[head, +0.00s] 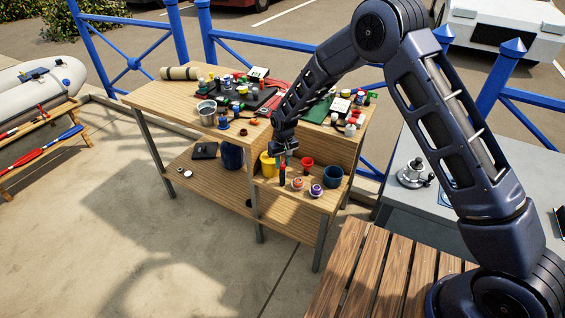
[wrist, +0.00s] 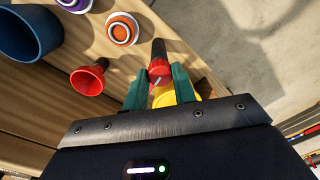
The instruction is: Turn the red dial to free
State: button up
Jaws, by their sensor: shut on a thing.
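The red dial (wrist: 159,68) shows in the wrist view as a red cap with a white line on it, next to a black cylindrical part. My gripper (wrist: 160,88) has its two green fingers on either side of the red cap and is shut on it. In the head view my gripper (head: 283,159) points down at the lower shelf of the wooden bench (head: 238,183). The dial is small and mostly hidden there. I cannot read any "free" marking in either view.
A yellow cup (head: 267,165) is close behind the gripper. A red cup (head: 306,165), a blue cup (head: 333,176), an orange-and-white round piece (head: 297,184) and a purple-and-white one (head: 316,190) stand nearby. The bench top (head: 160,98) above is crowded.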

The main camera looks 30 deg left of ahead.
aim_at(284, 163)
jog(key=shift+m, duration=0.5)
jog(key=o, duration=1)
notch_tip(284, 163, up, 11)
jog(key=shift+d, duration=0.15)
jog(key=shift+w, duration=0.2)
